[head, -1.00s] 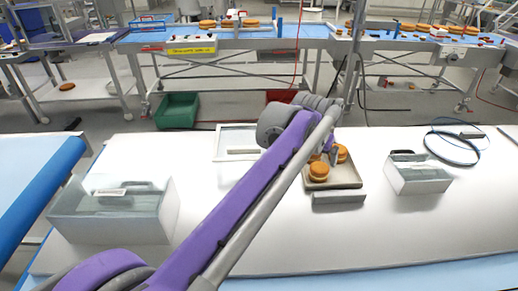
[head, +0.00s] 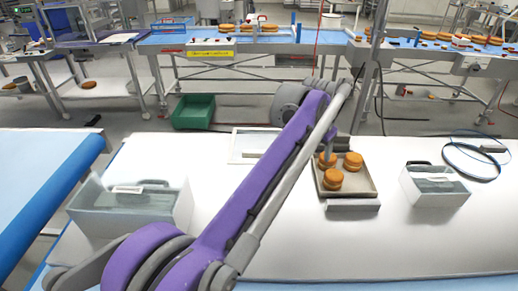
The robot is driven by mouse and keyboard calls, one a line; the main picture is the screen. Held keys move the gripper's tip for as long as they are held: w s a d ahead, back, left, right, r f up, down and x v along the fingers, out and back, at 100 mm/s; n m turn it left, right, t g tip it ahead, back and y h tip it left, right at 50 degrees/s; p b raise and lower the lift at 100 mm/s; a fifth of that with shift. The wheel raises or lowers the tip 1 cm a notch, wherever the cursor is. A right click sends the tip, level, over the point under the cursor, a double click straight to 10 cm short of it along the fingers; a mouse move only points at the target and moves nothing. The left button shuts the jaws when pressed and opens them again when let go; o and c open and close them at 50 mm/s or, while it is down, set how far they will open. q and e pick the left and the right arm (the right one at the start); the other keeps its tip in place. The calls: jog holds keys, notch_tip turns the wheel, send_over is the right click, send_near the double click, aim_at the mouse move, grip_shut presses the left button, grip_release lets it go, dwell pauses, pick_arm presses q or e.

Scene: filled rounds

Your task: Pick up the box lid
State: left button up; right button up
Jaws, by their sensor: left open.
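A flat, white-rimmed rectangular panel that looks like the box lid (head: 243,145) lies on the white table, left of the tray; my left arm passes in front of its right part. A clear-walled box (head: 165,212) stands at the left of the table, and a smaller one (head: 437,190) at the right; each has a handle-like dark piece on top. My right gripper is not in view.
A shallow tray (head: 366,188) holds three brown filled rounds (head: 333,180), with a grey bar (head: 352,205) in front. A cable loop (head: 472,160) lies at the right. A blue-edged conveyor (head: 60,185) runs along the left. The table's front right is clear.

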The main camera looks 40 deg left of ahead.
pick_arm(q)
jog(key=s+a+r+m+g+p, duration=0.15)
jog(key=a+m, duration=0.25)
jog(key=a, duration=0.5)
jog(key=s+a+r+m+g, duration=0.25)
jog(key=a+m, duration=0.25)
jog(key=a, duration=0.5)
jog(key=shift+g+h, duration=0.3)
jog(key=shift+g, duration=0.1)
jog(key=f, duration=0.1)
jog(key=f+b, duration=0.1)
jog(key=w+f, duration=0.1)
jog(key=f, duration=0.1)
jog(key=shift+d+b, duration=0.25)
jog(key=shift+b, duration=0.15)
jog(key=shift+s+f, duration=0.2)
jog(key=shift+f, duration=0.45)
jog(key=f, duration=0.1)
jog(key=f+b, duration=0.1)
jog(key=f, duration=0.2)
jog(key=shift+w+d+f+b, duration=0.15)
jog(key=shift+w+b, duration=0.1)
jog(key=shift+b, duration=0.15)
jog(key=shift+s+f, duration=0.1)
jog(key=shift+f, duration=0.3)
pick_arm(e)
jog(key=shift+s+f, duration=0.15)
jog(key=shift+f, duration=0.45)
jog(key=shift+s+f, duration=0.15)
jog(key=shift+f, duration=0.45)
